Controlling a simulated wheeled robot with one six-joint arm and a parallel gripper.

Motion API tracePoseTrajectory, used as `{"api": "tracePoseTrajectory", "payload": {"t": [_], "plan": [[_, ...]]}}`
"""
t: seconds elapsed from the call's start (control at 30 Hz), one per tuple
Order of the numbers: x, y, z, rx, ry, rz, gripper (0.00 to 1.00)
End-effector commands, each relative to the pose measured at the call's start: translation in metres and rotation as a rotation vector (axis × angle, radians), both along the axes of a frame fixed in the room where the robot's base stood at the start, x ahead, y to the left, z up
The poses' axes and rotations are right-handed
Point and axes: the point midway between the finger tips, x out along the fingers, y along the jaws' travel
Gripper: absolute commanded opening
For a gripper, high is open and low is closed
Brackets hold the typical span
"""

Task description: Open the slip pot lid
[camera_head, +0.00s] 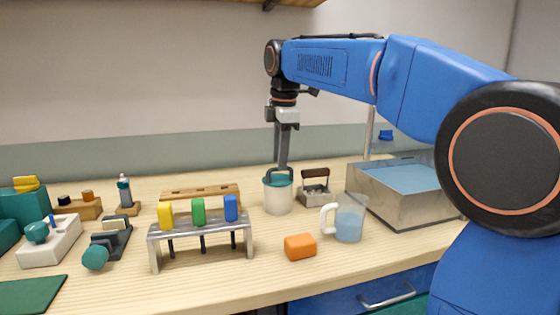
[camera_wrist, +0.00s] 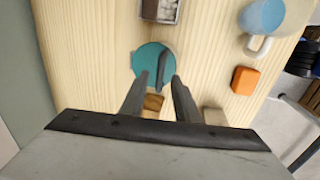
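The slip pot (camera_head: 278,197) is a white pot on the wooden bench, upright. Its teal lid (camera_head: 270,181) sits on top and carries a dark arched handle (camera_head: 280,170). In the wrist view the round teal lid (camera_wrist: 144,60) shows from above, with the handle (camera_wrist: 162,66) as a narrow dark bar. My gripper (camera_head: 283,164) points down at the lid from directly above. In the wrist view my gripper (camera_wrist: 160,76) is open, one finger on each side of the handle's line, with gaps visible. I cannot tell how deep the fingertips reach.
A clear mug of blue liquid (camera_head: 350,220) and an orange block (camera_head: 300,247) stand in front right. A metal basin of water (camera_head: 400,212) is at right. A small box with a brown handle (camera_head: 315,190) is beside the pot. A rack with coloured blocks (camera_head: 202,233) stands at front left.

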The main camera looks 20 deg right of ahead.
Motion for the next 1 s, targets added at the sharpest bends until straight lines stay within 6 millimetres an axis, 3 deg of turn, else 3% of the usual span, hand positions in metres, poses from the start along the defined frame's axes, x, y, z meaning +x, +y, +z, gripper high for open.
{"api": "tracePoseTrajectory", "payload": {"t": [0.2,0.47,0.6,1.0], "plan": [[0.0024,-0.0001,-0.0129,0.0,0.0,0.0,0.29],[0.0026,-0.0001,-0.014,0.0,0.0,0.0,0.29],[0.0026,-0.0001,-0.0139,0.0,0.0,0.0,0.0],[0.0051,-0.0001,-0.0114,0.0,0.0,0.0,0.0]]}}
